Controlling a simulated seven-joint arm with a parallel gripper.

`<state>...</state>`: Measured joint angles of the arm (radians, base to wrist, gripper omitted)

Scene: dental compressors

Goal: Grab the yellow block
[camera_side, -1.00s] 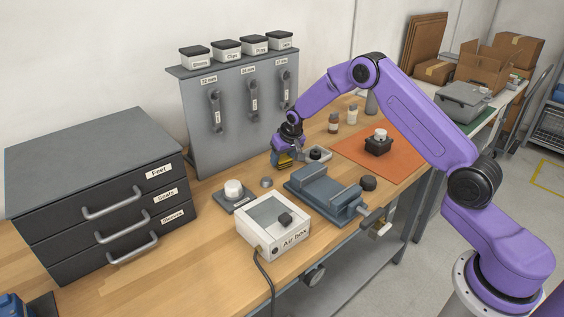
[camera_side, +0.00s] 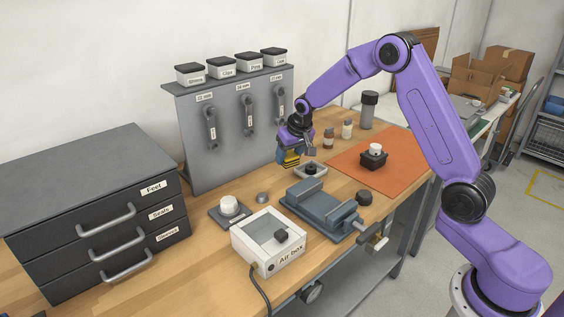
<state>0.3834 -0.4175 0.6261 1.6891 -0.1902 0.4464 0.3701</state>
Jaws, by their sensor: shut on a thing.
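Only part of the block shows, with dark bands; the gripper's fingers cover the rest. The block appears held a little above the wooden bench top (camera_side: 262,180), behind and left of a small grey tray (camera_side: 310,170) with a dark knob in it.
A blue-grey vise (camera_side: 318,207) and a white air box (camera_side: 268,243) stand in front. A grey tool panel (camera_side: 229,135) rises behind, left of the gripper. An orange mat (camera_side: 350,172) with a black-and-white part (camera_side: 374,156) and small bottles (camera_side: 347,129) lie right.

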